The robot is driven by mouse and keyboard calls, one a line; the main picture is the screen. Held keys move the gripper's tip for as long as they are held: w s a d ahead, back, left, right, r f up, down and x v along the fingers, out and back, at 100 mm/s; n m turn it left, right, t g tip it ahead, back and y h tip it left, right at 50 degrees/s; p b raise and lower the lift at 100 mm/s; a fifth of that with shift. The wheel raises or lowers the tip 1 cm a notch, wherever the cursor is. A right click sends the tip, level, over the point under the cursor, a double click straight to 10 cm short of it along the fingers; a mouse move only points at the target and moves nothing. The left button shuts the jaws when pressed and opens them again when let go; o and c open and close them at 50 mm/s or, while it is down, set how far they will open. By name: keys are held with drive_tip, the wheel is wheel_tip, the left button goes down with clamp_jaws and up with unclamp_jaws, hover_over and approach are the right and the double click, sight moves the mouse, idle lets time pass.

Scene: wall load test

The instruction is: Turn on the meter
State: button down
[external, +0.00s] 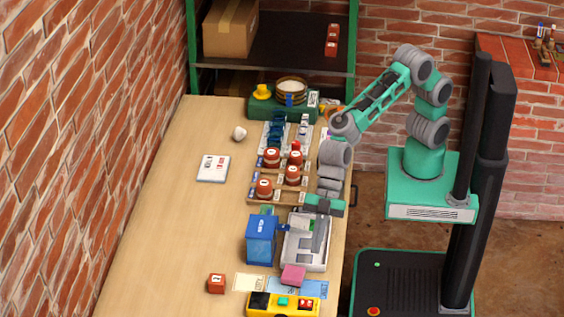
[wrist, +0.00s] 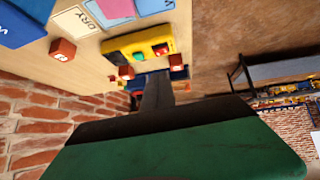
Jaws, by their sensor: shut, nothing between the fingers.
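A yellow box (external: 272,311) with a black part, a green button (external: 283,301) and a red part (external: 305,303) lies at the near end of the table; it looks like the meter. It also shows in the wrist view (wrist: 122,43), beyond my fingers. My gripper (external: 319,240) is shut and empty, pointing down over a grey tray-like unit (external: 297,262), farther back than the yellow box and apart from it. In the wrist view my closed fingers (wrist: 158,88) show as one dark bar. I cannot tell whether they touch the grey unit.
A blue box (external: 262,240) stands left of the grey unit. A pink block (external: 292,275) lies between that unit and the yellow box. A red numbered cube (external: 216,283) is to the left. Red weights (external: 264,188) stand farther back. The table's left side (external: 160,230) is mostly clear.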

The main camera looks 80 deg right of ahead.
drive_tip(key=shift+w+a+r+n+y, duration=0.15)
drive_tip(key=shift+a+r+n+y, duration=0.15)
drive_tip(key=shift+a+r+n, duration=0.35)
drive_tip(key=shift+f, duration=0.3)
drive_tip(key=p, duration=0.2)
hover_over(300, 302)
drive_tip(key=s+d, duration=0.1)
drive_tip(key=d, duration=0.2)
wheel_tip(300, 302, down, 6)
drive_tip(key=shift+s+f, duration=0.15)
drive_tip(key=shift+f, duration=0.1)
drive_tip(key=f, duration=0.1)
drive_tip(key=f+p, duration=0.1)
drive_tip(key=f, duration=0.1)
drive_tip(key=shift+w+f, duration=0.3)
drive_tip(key=shift+w, duration=0.1)
drive_tip(key=shift+a+f, duration=0.1)
drive_tip(key=shift+f, duration=0.2)
